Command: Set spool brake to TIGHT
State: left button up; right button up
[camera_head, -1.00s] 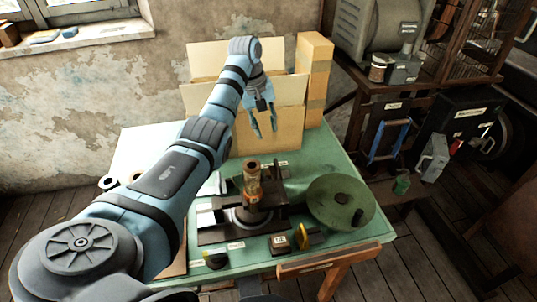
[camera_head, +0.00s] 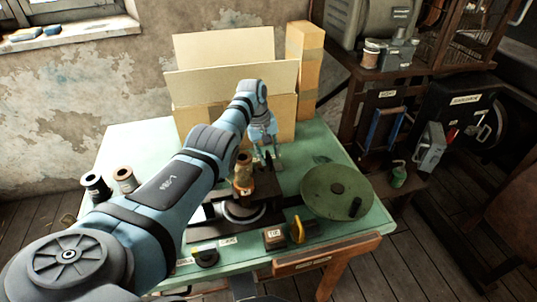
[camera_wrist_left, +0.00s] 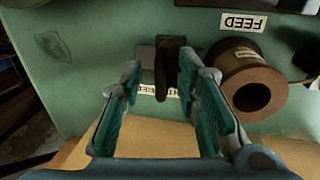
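My left gripper (camera_head: 265,155) is low over the green table, behind the brass-brown spool (camera_head: 243,172). In the left wrist view the left gripper (camera_wrist_left: 160,68) is open, with its fingertips on either side of a dark brown lever (camera_wrist_left: 170,68) on a small plate. I cannot tell whether the fingers touch the lever. The spool (camera_wrist_left: 252,85) lies just right of the right finger in that view. A label below the lever is partly hidden by it and the fingers. I cannot read any brake marking. My right gripper is not in view.
A green handwheel (camera_head: 337,190) stands on the right of the table (camera_head: 130,145). Cardboard boxes (camera_head: 235,85) stand behind the gripper. A yellow-handled piece (camera_head: 297,230) and a small labelled block (camera_head: 274,238) are near the front edge.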

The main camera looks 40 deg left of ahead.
pick_arm(q)
grip_shut()
jog(key=shift+s+a+r+p, duration=0.2)
jog(key=shift+s+a+p, duration=0.45)
jog(key=shift+s+p, duration=0.25)
jog(key=shift+s+a+f, duration=0.1)
jog(key=shift+s, duration=0.2)
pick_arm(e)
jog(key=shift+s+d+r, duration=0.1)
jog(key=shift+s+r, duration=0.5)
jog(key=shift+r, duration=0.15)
pick_arm(q)
grip_release()
jog(key=shift+f, duration=0.15)
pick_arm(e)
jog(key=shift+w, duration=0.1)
pick_arm(q)
notch_tip(320, 180, up, 8)
jog(key=s+a, duration=0.1)
jog(key=shift+r, duration=0.2)
